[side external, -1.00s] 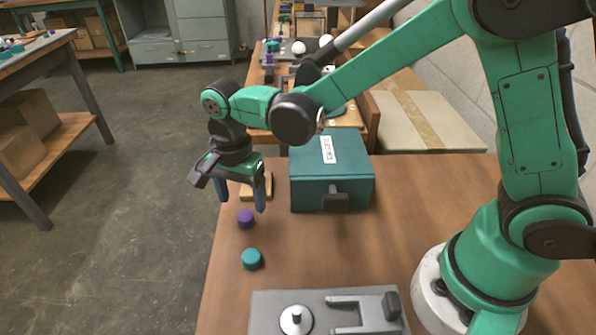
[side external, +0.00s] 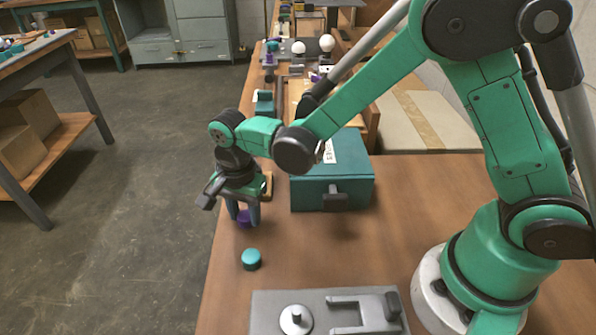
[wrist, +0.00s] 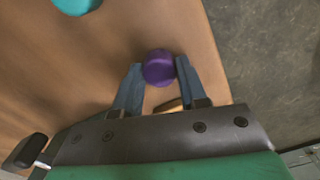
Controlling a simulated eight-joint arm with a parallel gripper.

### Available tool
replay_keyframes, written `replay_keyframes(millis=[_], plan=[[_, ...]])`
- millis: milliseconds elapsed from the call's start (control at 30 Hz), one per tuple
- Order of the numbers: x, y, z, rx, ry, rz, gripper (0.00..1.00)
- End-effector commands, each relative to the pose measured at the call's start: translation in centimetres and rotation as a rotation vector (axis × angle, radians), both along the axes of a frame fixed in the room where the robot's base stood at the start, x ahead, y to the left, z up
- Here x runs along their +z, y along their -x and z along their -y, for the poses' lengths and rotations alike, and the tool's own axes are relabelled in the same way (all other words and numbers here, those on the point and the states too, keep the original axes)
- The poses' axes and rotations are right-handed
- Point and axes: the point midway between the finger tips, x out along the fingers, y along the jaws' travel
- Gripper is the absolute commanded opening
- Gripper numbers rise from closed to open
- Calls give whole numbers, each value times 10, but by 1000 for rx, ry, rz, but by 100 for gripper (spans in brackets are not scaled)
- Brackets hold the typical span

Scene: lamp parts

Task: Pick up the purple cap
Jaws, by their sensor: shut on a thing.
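The purple cap (side external: 245,218) is on the wooden table near its left edge, between the fingers of my gripper (side external: 243,217). In the wrist view the purple cap (wrist: 158,68) sits between the two blue fingertips of my gripper (wrist: 158,72), one on each side. My gripper is shut on the cap. The cap is at or very near table height; I cannot tell whether it touches the table. Part of the cap is hidden by the fingers in the side view.
A teal cap (side external: 251,259) stands nearer the camera, and shows in the wrist view (wrist: 76,3). A teal box (side external: 332,187) is right of my gripper. A grey fixture plate (side external: 262,315) with a white disc (side external: 296,319) lies in front. The table's left edge is close.

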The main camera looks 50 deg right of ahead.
Motion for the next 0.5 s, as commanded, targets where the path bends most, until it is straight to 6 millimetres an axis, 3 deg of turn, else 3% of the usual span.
replay_keyframes(millis=[333,500], plan=[[8,0,0,0,0,0,0],[33,1,0,0,0,0,0]])
